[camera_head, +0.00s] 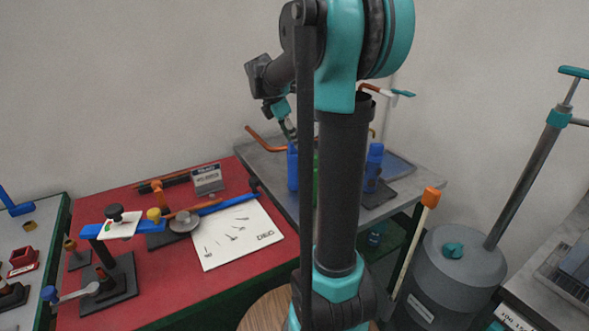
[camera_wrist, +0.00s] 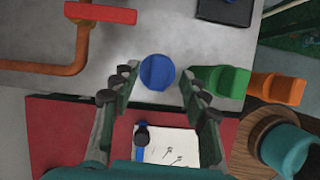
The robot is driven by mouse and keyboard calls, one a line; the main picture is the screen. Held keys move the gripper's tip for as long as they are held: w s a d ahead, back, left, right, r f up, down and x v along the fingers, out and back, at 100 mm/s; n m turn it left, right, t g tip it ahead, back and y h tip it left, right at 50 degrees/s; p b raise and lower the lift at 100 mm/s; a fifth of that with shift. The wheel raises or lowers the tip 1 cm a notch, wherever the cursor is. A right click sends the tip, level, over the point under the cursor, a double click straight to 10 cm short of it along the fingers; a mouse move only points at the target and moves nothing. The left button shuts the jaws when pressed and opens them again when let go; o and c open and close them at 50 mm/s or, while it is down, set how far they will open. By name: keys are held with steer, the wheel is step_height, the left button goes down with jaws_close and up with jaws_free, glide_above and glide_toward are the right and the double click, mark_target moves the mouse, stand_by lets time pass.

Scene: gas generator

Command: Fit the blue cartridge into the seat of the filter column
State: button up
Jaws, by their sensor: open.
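A blue cylinder, which I take as the blue cartridge (camera_head: 292,168), stands upright on the grey table in the head view. Its round top (camera_wrist: 157,72) lies between my fingertips in the wrist view. My gripper (camera_head: 289,131) points down just above it; its open fingers (camera_wrist: 158,80) are on either side, with gaps to the cartridge. A second upright blue piece (camera_head: 374,166) stands by a dark base plate (camera_head: 378,194) farther right; I cannot tell whether it is the filter column. No seat opening can be made out. My arm hides part of the table.
A green piece (camera_wrist: 228,81) stands close right of the cartridge, with an orange one (camera_wrist: 277,88) beyond it. An orange pipe (camera_wrist: 80,45) bends at the left. The red table (camera_head: 120,235) holds a white dial board (camera_head: 238,232). A grey tank (camera_head: 455,270) stands right.

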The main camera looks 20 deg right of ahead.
mark_target(294, 166)
steer(key=shift+x, duration=1.4)
steer(key=shift+c, duration=0.3)
jaws_close()
